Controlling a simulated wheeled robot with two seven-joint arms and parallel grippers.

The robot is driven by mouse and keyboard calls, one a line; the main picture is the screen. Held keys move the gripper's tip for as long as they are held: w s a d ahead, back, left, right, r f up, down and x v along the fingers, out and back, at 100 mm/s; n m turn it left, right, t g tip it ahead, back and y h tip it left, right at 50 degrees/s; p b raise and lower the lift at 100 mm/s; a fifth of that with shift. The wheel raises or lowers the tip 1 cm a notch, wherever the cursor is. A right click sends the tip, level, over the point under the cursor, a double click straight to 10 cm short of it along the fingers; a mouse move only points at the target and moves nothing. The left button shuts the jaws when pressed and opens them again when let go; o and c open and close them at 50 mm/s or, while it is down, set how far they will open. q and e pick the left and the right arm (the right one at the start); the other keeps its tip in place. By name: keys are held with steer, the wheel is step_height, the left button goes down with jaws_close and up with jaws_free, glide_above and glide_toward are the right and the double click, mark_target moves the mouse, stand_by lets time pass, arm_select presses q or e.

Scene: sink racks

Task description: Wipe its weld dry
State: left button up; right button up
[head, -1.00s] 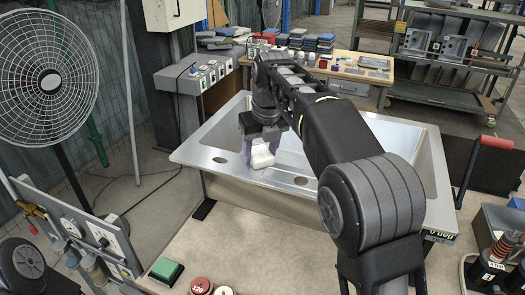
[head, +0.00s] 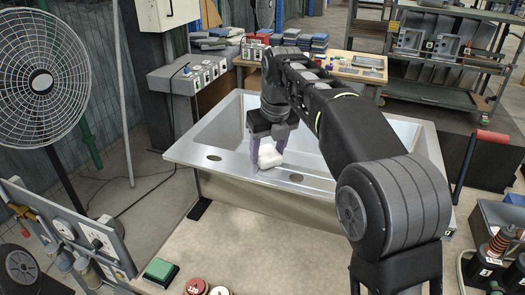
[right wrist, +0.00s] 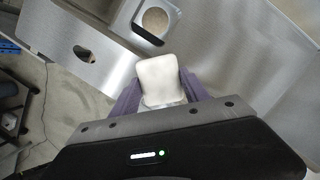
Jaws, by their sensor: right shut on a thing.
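The steel sink (head: 180,152) stands in the middle of the head view, with a flat front rim and two holes in it. My right gripper (head: 267,150) is shut on a white pad (head: 269,158). It holds the pad low at the front rim, between the two holes. In the right wrist view the pad (right wrist: 160,80) sits between the purple fingers over bare metal. I cannot tell whether it touches the metal, and no weld line or wetness can be made out. My left gripper is not in view.
A button box (head: 190,76) stands behind the sink at the left, and a bench (head: 350,70) with stacked cloths is behind. A fan (head: 42,80) and a gauge panel (head: 75,235) are at the left. A red-handled lever (head: 492,137) rises at the right.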

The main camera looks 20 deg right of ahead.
mark_target(282, 156)
steer(key=shift+s+d+f+b, duration=0.1)
steer(key=shift+s+d+b, duration=0.45)
steer(key=shift+d, duration=0.2)
steer(key=shift+s+d, duration=0.5)
steer(key=shift+d, duration=0.15)
steer(key=shift+s+d+b, duration=0.1)
steer(key=shift+d+b, duration=0.05)
steer(key=shift+b, duration=0.2)
steer(key=shift+s+d+f+b, duration=0.1)
steer(key=shift+s+d+b, duration=0.2)
steer(key=shift+s+d, duration=0.7)
steer(key=shift+d, duration=0.25)
steer(key=shift+d, duration=0.1)
steer(key=shift+s+d+b, duration=0.65)
steer(key=shift+d, duration=0.15)
steer(key=shift+s+d, duration=0.4)
steer(key=shift+d, duration=0.1)
